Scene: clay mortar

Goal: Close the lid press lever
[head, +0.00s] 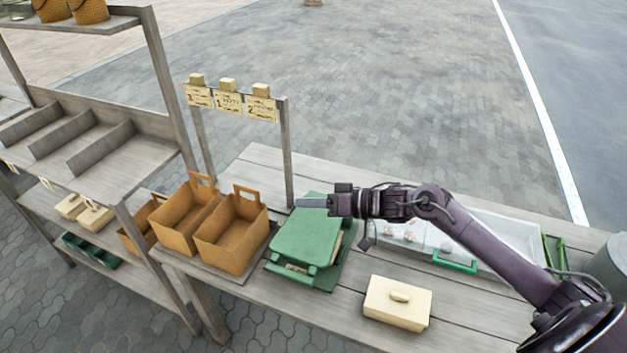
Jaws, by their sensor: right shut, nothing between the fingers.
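The green press (303,240) sits on the wooden table, with its flat green lid lying over a paler layer that shows at its right edge. A handle-like bar is at its front edge; I cannot tell clearly whether this is the lever. My right gripper (308,203) is shut and empty. It is over the back part of the press lid, pointing left; I cannot tell whether it touches the lid. My left gripper is not in view.
Two brown carriers (228,243) stand left of the press. A cream lidded box (397,303) sits at front right. A pale tray (481,236) with small items lies behind my right arm. A sign frame (287,150) rises behind. Shelves (110,150) stand at left.

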